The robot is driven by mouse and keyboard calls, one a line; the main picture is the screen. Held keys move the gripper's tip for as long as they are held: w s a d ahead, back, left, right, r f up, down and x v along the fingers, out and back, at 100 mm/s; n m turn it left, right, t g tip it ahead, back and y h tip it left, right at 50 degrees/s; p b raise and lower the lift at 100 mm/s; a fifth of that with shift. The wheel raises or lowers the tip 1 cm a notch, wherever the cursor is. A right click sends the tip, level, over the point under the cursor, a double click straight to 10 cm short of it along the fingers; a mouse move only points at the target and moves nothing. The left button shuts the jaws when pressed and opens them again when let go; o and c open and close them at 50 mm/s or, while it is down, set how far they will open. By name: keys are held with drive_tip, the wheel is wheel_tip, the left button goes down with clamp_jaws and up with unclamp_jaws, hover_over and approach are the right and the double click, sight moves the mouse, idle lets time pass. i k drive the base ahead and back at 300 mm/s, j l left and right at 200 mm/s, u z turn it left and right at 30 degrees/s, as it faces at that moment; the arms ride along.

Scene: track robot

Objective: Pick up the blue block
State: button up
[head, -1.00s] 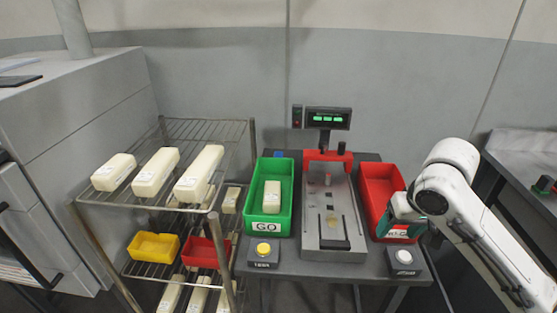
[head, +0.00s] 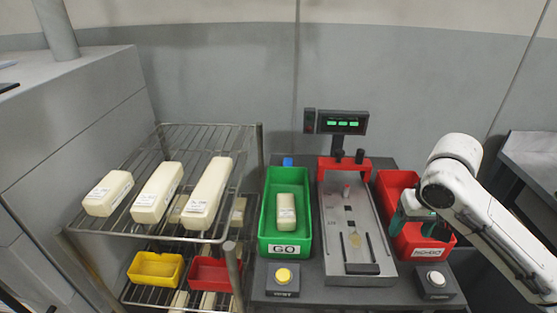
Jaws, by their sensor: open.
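A small blue block (head: 288,161) shows at the back of the dark bench, just behind the far end of the green bin (head: 309,215). Only a small part of it is visible above the bin's rim. My gripper (head: 398,222), with teal fingers, is open over the red bin (head: 386,190) at the right of the bench. It is well to the right of and nearer than the blue block, with the scale between them. The far finger is partly hidden by my arm.
The scale (head: 350,230) with a raised display (head: 341,122) stands mid-bench. Button boxes with a yellow button (head: 283,276) and a white button (head: 436,278) sit in front. A wire rack (head: 150,226) with pale blocks stands left. A white block (head: 286,212) lies in the green bin.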

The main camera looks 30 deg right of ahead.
sight(287, 162)
drive_tip(key=i, duration=1.6)
